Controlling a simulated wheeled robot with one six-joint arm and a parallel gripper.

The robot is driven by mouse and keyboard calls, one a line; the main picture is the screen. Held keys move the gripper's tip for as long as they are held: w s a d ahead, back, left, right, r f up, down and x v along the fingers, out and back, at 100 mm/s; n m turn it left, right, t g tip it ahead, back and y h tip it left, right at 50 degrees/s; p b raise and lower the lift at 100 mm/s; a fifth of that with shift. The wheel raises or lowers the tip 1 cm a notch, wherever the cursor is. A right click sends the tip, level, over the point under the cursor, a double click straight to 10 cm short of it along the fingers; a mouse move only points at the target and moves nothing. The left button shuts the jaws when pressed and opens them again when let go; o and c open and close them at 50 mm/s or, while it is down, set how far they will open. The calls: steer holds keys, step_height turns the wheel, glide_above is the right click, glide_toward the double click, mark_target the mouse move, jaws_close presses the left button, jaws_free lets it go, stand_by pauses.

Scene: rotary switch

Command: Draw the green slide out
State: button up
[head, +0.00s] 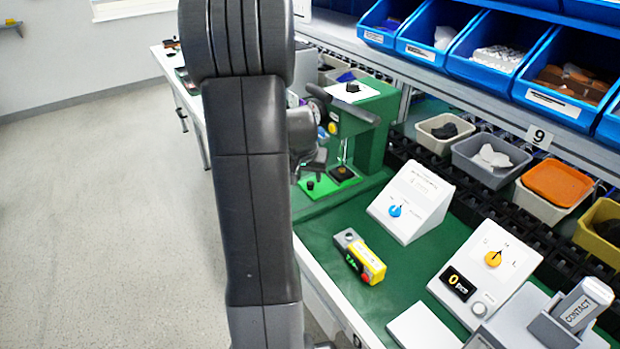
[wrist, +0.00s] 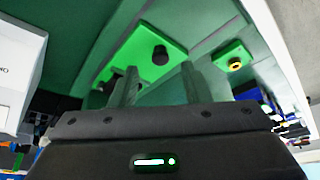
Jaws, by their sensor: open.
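The bright green slide (head: 325,187) is a flat plate at the foot of the green press (head: 368,135), with a small black knob standing up on it. In the wrist view the slide (wrist: 135,55) lies ahead of my fingers, and its black knob (wrist: 160,55) appears between and beyond the fingertips. My gripper (wrist: 158,75) is open, its two grey fingers apart with nothing seen between them. In the head view my gripper is just above and beside the slide, partly hidden behind my arm. I cannot tell the exact gap to the knob.
Right of the press on the green mat stand a white box with a blue dial (head: 396,211), a yellow and grey block (head: 360,257) and a white box with an orange dial (head: 493,259). Bins line the back. Open floor lies left.

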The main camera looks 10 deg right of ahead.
mark_target(310, 182)
steer(key=shift+w+x, duration=0.1)
steer(key=shift+x, duration=1.25)
steer(key=shift+w+x, duration=0.15)
steer(key=shift+x, duration=1.2)
steer(key=shift+d+r, duration=0.1)
steer(key=shift+r, duration=0.05)
jaws_close()
